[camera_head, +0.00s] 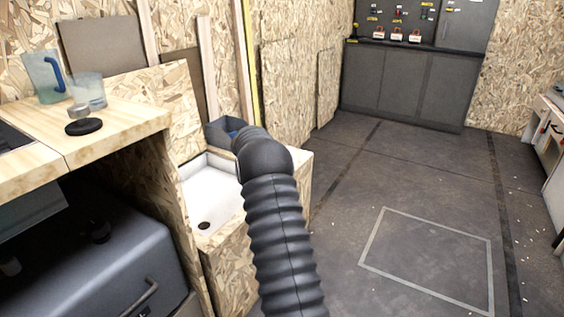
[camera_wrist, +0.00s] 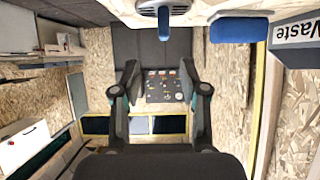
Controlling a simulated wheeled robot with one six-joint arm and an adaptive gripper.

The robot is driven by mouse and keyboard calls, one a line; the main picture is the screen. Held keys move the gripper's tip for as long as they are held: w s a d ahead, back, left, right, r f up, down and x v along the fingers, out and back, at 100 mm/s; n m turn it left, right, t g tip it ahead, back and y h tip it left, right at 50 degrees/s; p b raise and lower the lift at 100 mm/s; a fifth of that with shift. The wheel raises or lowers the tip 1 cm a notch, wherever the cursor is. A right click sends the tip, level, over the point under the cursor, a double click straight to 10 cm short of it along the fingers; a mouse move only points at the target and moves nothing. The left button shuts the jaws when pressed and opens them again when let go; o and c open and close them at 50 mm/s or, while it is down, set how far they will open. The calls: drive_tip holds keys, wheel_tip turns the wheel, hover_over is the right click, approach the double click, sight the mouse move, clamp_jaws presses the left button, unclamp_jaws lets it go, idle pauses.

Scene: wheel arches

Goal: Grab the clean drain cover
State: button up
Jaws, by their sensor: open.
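A black round disc with a grey knob-like top (camera_head: 83,123) lies on the wooden counter at the left in the head view, near the glass cups. It may be the drain cover, but I cannot tell for sure. My gripper (camera_wrist: 160,78) is open and empty in the wrist view, facing the far grey cabinets, with that picture upside down. In the head view my ribbed black arm hides part of the sink, and the gripper itself is not seen.
A clear mug with a blue handle (camera_head: 45,77) and a glass (camera_head: 88,91) stand close to the disc. A dark bin (camera_head: 222,130) sits behind the sink. A "Waste" label (camera_wrist: 298,30) shows in the wrist view. The floor right of my arm is open.

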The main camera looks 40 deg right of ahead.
drive_tip(key=shift+w+d+f, duration=0.25)
drive_tip(key=shift+d+f, duration=0.1)
drive_tip(key=shift+d, duration=0.2)
drive_tip(key=d+f, duration=0.1)
drive_tip(key=w+d+f, duration=0.1)
drive_tip(key=d+f, duration=0.1)
drive_tip(key=shift+w+f+b, duration=0.1)
drive_tip(key=shift+w+b, duration=0.25)
drive_tip(key=shift+b, duration=0.05)
drive_tip(key=shift+w+d+f, duration=0.15)
drive_tip(key=shift+d, duration=0.15)
clamp_jaws()
